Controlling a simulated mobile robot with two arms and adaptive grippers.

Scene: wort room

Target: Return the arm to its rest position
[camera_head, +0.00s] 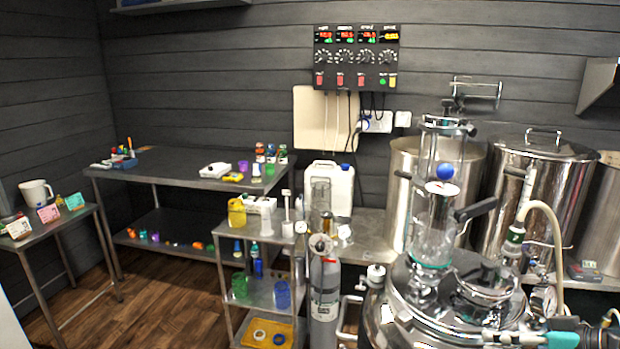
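A steel table (170,170) with small items stands at the back left, and a small side table (40,236) with a white jug (36,192) at the far left. A shelf cart (262,230) and a gas cylinder (325,295) stand mid-frame. Wooden floor (150,300) is open at lower left.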

